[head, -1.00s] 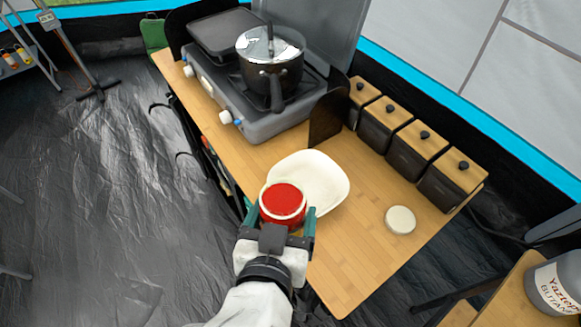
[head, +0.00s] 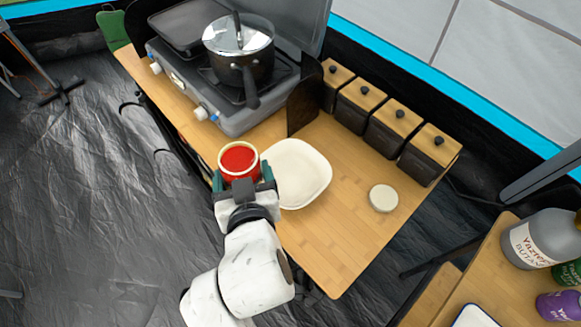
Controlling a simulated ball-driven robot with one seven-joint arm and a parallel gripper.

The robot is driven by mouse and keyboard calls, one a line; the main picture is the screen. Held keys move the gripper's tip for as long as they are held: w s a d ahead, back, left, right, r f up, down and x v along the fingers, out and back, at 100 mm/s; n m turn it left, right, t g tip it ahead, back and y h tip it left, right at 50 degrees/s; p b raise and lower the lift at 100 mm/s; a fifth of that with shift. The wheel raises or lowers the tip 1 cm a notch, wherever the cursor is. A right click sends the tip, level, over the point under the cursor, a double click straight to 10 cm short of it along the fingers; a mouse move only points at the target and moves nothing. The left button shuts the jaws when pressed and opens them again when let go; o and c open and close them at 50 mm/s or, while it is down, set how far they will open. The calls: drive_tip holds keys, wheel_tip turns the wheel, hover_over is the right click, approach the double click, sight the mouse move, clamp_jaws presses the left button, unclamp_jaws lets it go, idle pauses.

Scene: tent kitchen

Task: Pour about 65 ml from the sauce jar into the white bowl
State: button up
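The sauce jar (head: 239,160) is open at the top and shows red sauce inside a pale rim. My gripper (head: 241,181) is shut on the jar, with a green fingertip on each side of it. The jar looks close to upright, just left of the white bowl (head: 303,172). The bowl sits on the wooden counter, and its visible inside looks empty. The jar's lower part is hidden by my gripper, so I cannot tell its height above the counter.
A round pale lid (head: 383,198) lies on the counter (head: 340,245) right of the bowl. A camp stove (head: 215,110) with a lidded pot (head: 240,60) stands behind. Several black canisters (head: 371,108) line the back edge. A grey butane bottle (head: 535,241) stands on another table at the right.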

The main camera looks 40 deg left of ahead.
sight(260, 168)
drive_tip(key=shift+r, duration=0.25)
drive_tip(key=shift+w+d+r+m+g+p, duration=0.1)
drive_tip(key=shift+w+r+m+g+p, duration=0.2)
drive_tip(key=shift+m+g+p, duration=0.3)
drive_tip(key=shift+w+d+m+g+y+p, duration=0.2)
drive_tip(key=shift+w+m+g+y+p, duration=0.25)
drive_tip(key=shift+m+g, duration=0.5)
drive_tip(key=shift+w+d+r+m+g+b, duration=0.1)
drive_tip(key=shift+w+m+g+b, duration=0.25)
drive_tip(key=shift+m, duration=0.3)
drive_tip(key=shift+w, duration=0.1)
drive_tip(key=shift+m+g+y, duration=0.25)
drive_tip(key=shift+m+g, duration=0.15)
drive_tip(key=shift+m, duration=0.2)
drive_tip(key=shift+w+d+b, duration=0.3)
drive_tip(key=shift+b, duration=0.15)
drive_tip(key=shift+w+f+m+g+b, duration=0.3)
drive_tip(key=shift+w+f, duration=0.05)
drive_tip(key=shift+f, duration=0.05)
drive_tip(key=shift+f+b, duration=0.15)
drive_tip(key=shift+b, duration=0.15)
